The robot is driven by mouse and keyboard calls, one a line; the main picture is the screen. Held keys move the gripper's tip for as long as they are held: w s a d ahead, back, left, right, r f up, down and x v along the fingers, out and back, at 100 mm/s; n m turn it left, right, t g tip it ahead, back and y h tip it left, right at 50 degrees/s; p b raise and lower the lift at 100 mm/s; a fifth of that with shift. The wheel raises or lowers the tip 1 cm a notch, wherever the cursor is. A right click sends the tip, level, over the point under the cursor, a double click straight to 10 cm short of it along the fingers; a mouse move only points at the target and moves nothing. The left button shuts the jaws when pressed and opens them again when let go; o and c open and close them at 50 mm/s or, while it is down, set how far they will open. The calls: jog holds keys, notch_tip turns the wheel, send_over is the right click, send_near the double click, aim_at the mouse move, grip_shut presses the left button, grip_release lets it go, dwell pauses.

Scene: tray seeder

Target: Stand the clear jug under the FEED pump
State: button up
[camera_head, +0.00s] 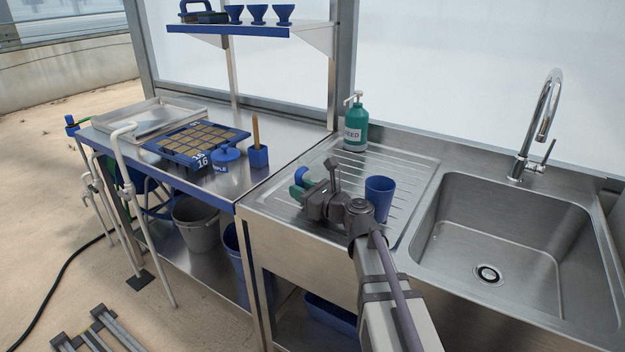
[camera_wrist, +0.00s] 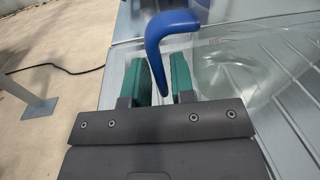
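The clear jug (camera_wrist: 235,65) stands on the ribbed drainboard at the right of the wrist view. Its blue handle (camera_wrist: 172,27) curves toward my gripper (camera_wrist: 158,80). The handle's lower part lies between my two green fingers; I cannot tell whether they press on it or are slightly apart. In the head view the handle (camera_head: 301,174) shows beside my gripper (camera_head: 298,187), but the jug's clear body is hard to make out. The FEED pump (camera_head: 355,125), a green bottle with a pale spout, stands at the drainboard's back edge, beyond my gripper.
A blue cup (camera_head: 380,194) stands on the drainboard, just right of my wrist. The sink basin (camera_head: 500,240) and tap (camera_head: 540,130) are farther right. The left bench holds a seed tray (camera_head: 185,158), a blue lidded pot (camera_head: 226,156) and a blue holder (camera_head: 258,157). The drainboard before the pump looks clear.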

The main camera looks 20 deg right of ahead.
jog(key=shift+x, duration=0.8)
jog(key=shift+c, duration=0.5)
grip_shut()
jog(key=shift+r, duration=0.1)
notch_tip(320, 180, up, 10)
jog(key=p, duration=1)
